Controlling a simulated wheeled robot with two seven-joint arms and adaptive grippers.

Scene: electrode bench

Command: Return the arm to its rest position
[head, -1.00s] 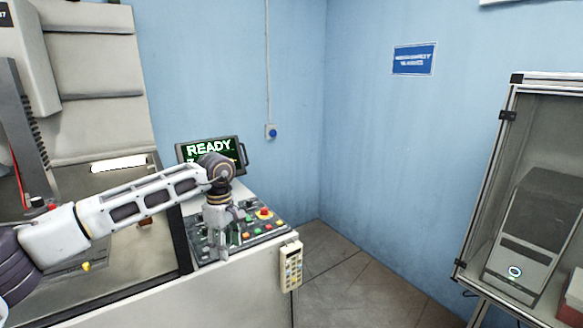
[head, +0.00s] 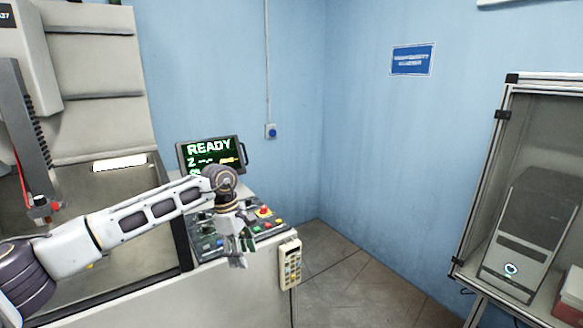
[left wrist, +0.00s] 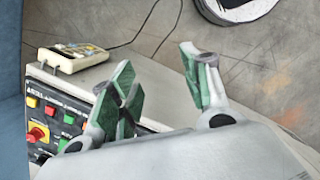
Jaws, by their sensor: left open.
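My left arm comes in from the left in the head view, and my left gripper (head: 238,254) hangs at the front edge of the control panel (head: 208,244). In the left wrist view the gripper (left wrist: 162,92) has its green-padded fingers spread apart with nothing between them. The panel's buttons show at the left of that view, beside the fingers. My right gripper is not in view.
A screen (head: 211,153) reading READY stands behind the panel. A handheld pendant (head: 290,265) hangs on the bench front, with a cable. A framed cabinet with a computer tower (head: 530,237) stands at the right. Floor between is clear.

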